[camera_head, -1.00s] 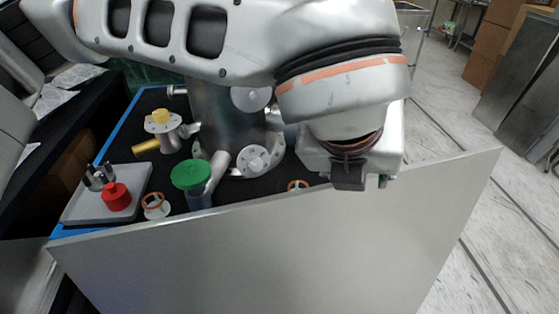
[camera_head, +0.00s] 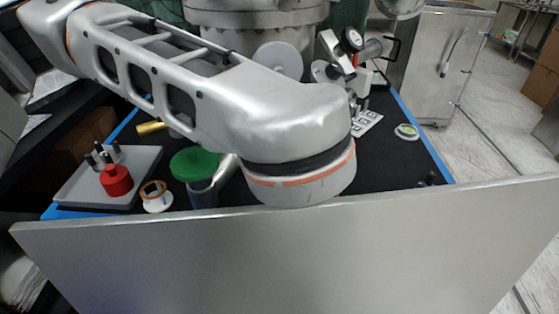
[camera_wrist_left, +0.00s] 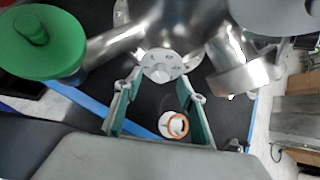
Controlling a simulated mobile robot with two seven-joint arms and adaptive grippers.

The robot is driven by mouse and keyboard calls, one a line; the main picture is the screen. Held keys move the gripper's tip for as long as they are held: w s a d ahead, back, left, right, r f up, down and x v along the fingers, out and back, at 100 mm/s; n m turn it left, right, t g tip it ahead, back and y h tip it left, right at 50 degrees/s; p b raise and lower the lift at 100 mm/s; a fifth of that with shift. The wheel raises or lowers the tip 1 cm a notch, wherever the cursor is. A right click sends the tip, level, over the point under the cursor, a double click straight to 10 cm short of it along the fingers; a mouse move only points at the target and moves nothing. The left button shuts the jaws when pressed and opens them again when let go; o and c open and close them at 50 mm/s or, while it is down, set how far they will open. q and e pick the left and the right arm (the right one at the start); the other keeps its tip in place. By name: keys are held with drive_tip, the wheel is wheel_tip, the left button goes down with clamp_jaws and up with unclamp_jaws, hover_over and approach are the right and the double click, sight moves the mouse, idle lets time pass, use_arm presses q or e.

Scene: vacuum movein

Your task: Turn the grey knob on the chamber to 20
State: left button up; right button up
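The metal chamber (camera_head: 255,18) stands at the back of the black table in the head view, largely hidden by my left arm. A plain light grey round disc (camera_head: 277,61) shows on its front; I cannot tell whether it is the grey knob, and no numbers are readable. In the left wrist view, metal tubes of the chamber (camera_wrist_left: 190,25) and a bolted flange (camera_wrist_left: 163,66) lie ahead of my left gripper (camera_wrist_left: 159,80). That gripper is open and empty, its fingers on either side below the flange.
A green-capped vessel (camera_head: 196,168), an orange-and-white ring piece (camera_head: 156,196) and a grey tray (camera_head: 75,188) with a red part (camera_head: 116,180) stand at left. A metal panel (camera_head: 300,255) fronts the table.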

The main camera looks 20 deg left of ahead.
use_arm(q)
drive_tip(key=shift+x, duration=0.9)
use_arm(e)
drive_tip(key=shift+w+a+r, duration=0.15)
drive_tip(key=shift+a+r, duration=0.05)
drive_tip(key=shift+r, duration=0.05)
use_arm(q)
drive_tip(key=shift+c, duration=0.5)
